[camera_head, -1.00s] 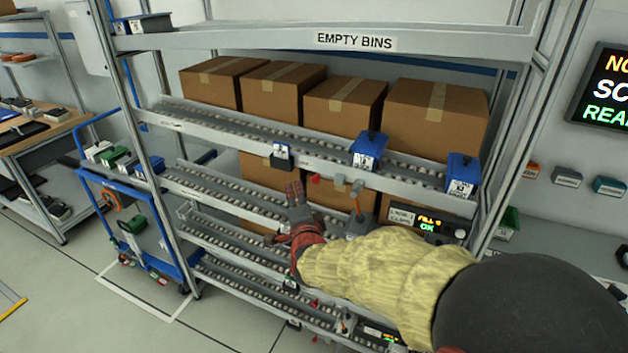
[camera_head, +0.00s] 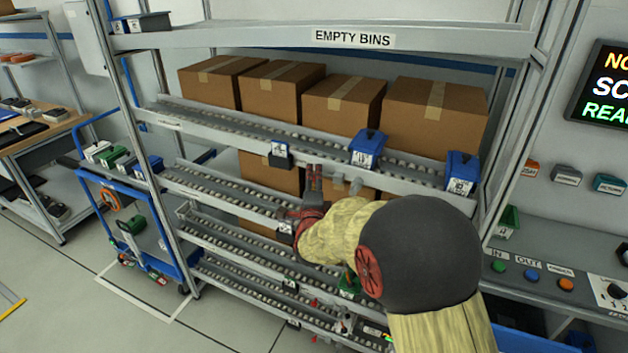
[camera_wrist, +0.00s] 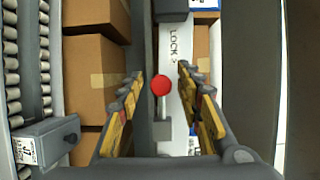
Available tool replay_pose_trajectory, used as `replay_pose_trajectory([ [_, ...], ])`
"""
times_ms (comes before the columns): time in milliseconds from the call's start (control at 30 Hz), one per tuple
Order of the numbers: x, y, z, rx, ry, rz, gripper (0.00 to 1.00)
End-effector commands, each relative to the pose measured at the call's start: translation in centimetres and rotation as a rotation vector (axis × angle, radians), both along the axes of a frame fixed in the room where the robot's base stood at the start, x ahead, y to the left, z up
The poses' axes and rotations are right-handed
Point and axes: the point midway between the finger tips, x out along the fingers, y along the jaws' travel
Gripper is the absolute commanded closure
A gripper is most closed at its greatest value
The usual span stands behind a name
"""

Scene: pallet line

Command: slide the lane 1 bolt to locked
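The bolt's red round knob (camera_wrist: 161,86) shows in the wrist view on a grey rail, beside a white strip marked LOCK with an arrow. My gripper (camera_wrist: 160,75) is open, with one yellow-padded finger to the left of the knob and one to the right. I see clear gaps on both sides, and I cannot tell how far the knob lies in depth from the fingertips. In the head view my gripper (camera_head: 314,183) is at the second rail of the rack and hides the knob.
Cardboard boxes (camera_head: 345,105) stand on the upper roller lane. Blue holders (camera_head: 367,149) hang on its front rail. A small grey box (camera_wrist: 48,143) with a label sits at the wrist view's lower left. A button panel (camera_head: 535,275) stands to the right.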

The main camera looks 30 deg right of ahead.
Motion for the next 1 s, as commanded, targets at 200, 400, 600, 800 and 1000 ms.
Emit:
replay_pose_trajectory([
  [200, 0.17, -0.07, 0.07, 0.000, -0.001, 0.001, 0.64],
  [400, 0.15, -0.06, 0.06, 0.000, 0.000, 0.001, 0.72],
  [600, 0.15, -0.05, 0.06, 0.000, 0.000, 0.001, 0.83],
  [800, 0.14, -0.04, 0.05, 0.000, 0.000, 0.001, 0.95],
  [1000, 0.14, -0.04, 0.04, 0.000, 0.000, 0.001, 1.00],
])
